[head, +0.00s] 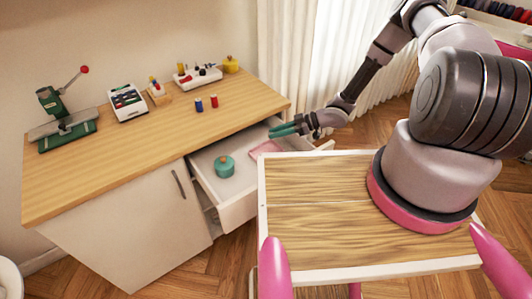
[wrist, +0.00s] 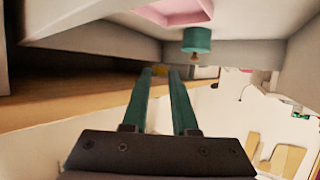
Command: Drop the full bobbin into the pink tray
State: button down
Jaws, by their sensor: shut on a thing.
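The pink tray (head: 266,149) lies in the open drawer, at its right-hand end; it also shows at the top of the wrist view (wrist: 188,17). My gripper (head: 271,131) is above the far side of the drawer, just beyond the tray and apart from it. Its two teal fingers (wrist: 160,72) are shut with a narrow gap, on a small thing that I take to be the full bobbin. The bobbin itself is too small or hidden to make out in either view.
A round teal container (head: 225,168) stands in the drawer (head: 240,205), left of the tray. A blue spool (head: 199,106) and a red spool (head: 214,102) stand on the wooden tabletop (head: 150,140) near the drawer.

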jog(key=shift+f, duration=1.05)
jog(key=c, duration=0.6)
grip_release()
jog(key=v, duration=1)
jog(key=shift+d+r, duration=0.25)
jog(key=shift+d, duration=0.1)
